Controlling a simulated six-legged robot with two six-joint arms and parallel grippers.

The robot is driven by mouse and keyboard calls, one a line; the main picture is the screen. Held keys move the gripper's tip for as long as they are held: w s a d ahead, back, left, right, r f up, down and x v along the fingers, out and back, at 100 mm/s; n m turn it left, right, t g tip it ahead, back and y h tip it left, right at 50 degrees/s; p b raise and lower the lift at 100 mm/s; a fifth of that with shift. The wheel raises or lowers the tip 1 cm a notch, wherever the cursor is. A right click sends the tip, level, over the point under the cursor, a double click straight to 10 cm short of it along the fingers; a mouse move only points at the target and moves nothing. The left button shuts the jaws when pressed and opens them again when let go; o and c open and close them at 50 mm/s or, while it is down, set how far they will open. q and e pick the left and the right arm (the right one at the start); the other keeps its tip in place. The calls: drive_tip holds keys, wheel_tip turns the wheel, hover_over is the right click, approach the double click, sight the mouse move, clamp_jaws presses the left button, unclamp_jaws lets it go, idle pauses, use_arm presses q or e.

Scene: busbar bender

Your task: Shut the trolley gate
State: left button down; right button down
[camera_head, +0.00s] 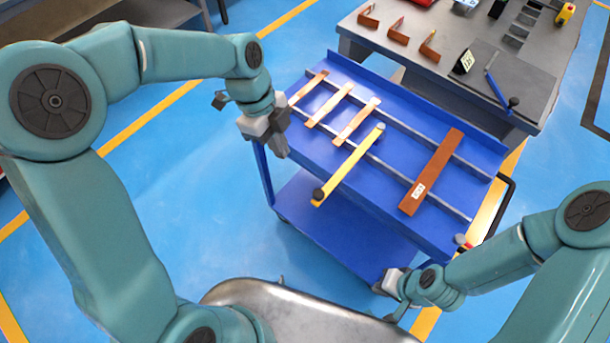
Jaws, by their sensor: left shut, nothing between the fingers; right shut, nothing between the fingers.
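The blue trolley (440,232) stands in the middle of the view, with copper bars lying across its two rails. The trolley gate appears to be the yellow bar (350,164). It lies diagonally over the top, from a round grey end (379,127) to a black knob (318,193) near the front edge. My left gripper (281,150) is shut and empty at the trolley's left front edge, up and left of the knob and apart from it. My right gripper (392,311) is shut and empty, low by the trolley's near right corner; its fingertips are hard to make out.
Short copper bars (356,121) lie left of the yellow bar, and a labelled longer one (436,166) lies right. A grey workbench (420,65) with bent pieces and a blue-handled lever (497,90) stands behind. Blue floor is free at left.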

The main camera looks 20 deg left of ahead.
use_arm(q)
drive_tip(key=s+d+f+p, duration=0.1)
drive_tip(key=d+f, duration=0.5)
drive_tip(key=f, duration=0.2)
drive_tip(key=shift+s+d, duration=0.2)
drive_tip(key=shift+s, duration=0.1)
drive_tip(key=shift+s+r, duration=0.1)
drive_tip(key=shift+s, duration=0.05)
drive_tip(key=shift+d, duration=0.15)
